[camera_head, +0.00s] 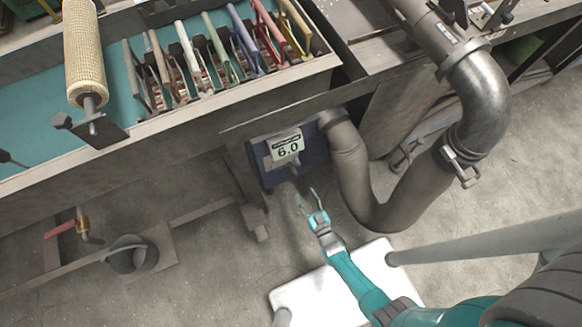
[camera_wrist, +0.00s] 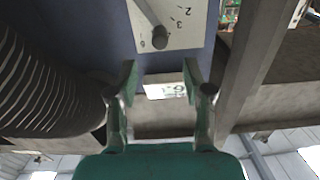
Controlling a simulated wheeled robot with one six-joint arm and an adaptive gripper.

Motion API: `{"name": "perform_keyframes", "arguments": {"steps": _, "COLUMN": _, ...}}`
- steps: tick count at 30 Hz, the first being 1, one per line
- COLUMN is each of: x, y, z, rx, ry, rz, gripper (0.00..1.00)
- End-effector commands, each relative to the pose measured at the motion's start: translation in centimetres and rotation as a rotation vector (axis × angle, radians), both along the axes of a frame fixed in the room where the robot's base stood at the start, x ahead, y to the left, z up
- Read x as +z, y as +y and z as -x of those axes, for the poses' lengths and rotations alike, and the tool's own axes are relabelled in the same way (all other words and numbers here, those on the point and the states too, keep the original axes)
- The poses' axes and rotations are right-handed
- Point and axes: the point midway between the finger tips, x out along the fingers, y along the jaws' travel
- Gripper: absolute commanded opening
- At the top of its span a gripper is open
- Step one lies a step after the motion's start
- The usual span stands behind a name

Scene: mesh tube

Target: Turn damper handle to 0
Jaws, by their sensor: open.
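The damper handle (camera_wrist: 150,16) is a grey bar with a round knob at its end, seen at the top of the wrist view. It lies over a pale dial plate (camera_wrist: 180,38) marked 0, 2 and 3. In the head view my gripper (camera_head: 308,202) is in front of the blue damper box (camera_head: 262,172). The handle cannot be made out clearly there.
A bent grey duct (camera_head: 350,165) runs close on the box's right; a ribbed hose (camera_wrist: 40,85) fills the wrist view's left. A bench edge (camera_head: 200,115) with several coloured-handled tools is above. Floor in front is partly clear.

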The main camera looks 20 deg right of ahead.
Motion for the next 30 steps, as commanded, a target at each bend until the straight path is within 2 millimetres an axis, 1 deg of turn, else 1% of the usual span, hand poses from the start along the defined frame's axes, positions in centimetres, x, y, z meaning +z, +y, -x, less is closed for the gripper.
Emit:
{"name": "perform_keyframes", "arguments": {"steps": 9, "x": 0.1, "y": 0.0, "z": -5.5, "rx": 0.0, "ry": -0.003, "rz": 0.0, "gripper": 0.51}}
{"name": "perform_keyframes", "arguments": {"steps": 15, "x": 0.1, "y": 0.0, "z": -8.3, "rx": 0.0, "ry": -0.002, "rz": 0.0, "gripper": 0.51}}
{"name": "perform_keyframes", "arguments": {"steps": 21, "x": 0.1, "y": 0.0, "z": -9.8, "rx": 0.0, "ry": 0.0, "rz": 0.0, "gripper": 0.51}}
{"name": "perform_keyframes", "arguments": {"steps": 30, "x": 0.1, "y": 0.0, "z": -10.1, "rx": 0.0, "ry": 0.0, "rz": 0.0, "gripper": 0.51}}
